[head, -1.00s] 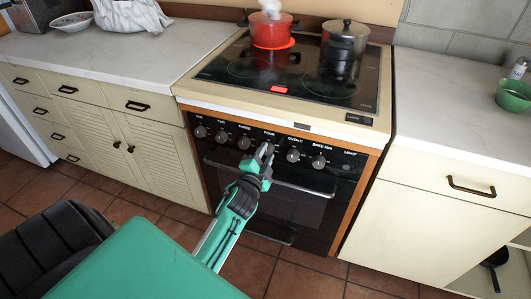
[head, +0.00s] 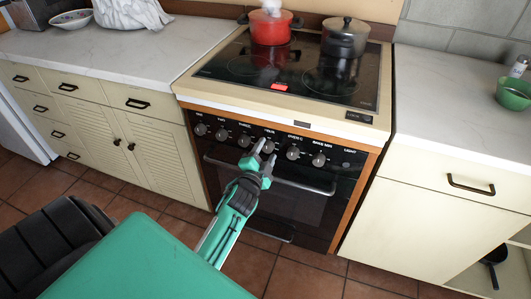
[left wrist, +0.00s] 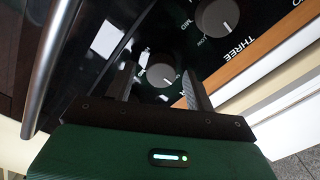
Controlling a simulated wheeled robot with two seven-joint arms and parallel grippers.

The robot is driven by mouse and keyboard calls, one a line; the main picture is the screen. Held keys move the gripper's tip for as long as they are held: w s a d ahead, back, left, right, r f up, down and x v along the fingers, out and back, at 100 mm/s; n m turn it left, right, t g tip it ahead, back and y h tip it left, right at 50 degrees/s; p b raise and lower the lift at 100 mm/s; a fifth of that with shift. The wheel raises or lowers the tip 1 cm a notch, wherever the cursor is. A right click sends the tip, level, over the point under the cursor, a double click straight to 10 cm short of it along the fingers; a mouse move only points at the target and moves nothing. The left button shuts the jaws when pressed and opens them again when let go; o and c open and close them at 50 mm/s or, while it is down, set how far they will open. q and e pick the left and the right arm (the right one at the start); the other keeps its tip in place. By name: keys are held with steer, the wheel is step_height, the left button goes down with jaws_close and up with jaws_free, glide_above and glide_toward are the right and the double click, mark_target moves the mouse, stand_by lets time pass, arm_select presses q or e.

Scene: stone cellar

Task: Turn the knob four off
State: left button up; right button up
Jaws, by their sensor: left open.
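Knob four (head: 268,147), a round grey knob under the label FOUR, is on the black front panel of the cooker (head: 345,165). My left gripper (head: 265,153) is open in front of it, with its fingertips near the knob and partly covering it. In the left wrist view a grey knob (left wrist: 160,75) with a white pointer line sits between the two spread fingers, apart from both. It appears to be knob four; its label is hidden. The knob marked THREE (left wrist: 217,17) is beyond it. My right gripper is in neither view.
A steaming red pot (head: 270,27) and a metal pot (head: 345,38) stand on the glass hob. A red display (head: 279,87) is lit there. The oven handle (head: 300,185) runs below the knobs. Counters flank the cooker.

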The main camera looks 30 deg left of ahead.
arm_select(q)
steer(key=v, duration=1.4)
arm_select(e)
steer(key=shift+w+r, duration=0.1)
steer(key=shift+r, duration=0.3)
arm_select(q)
steer(key=shift+w+a, duration=0.1)
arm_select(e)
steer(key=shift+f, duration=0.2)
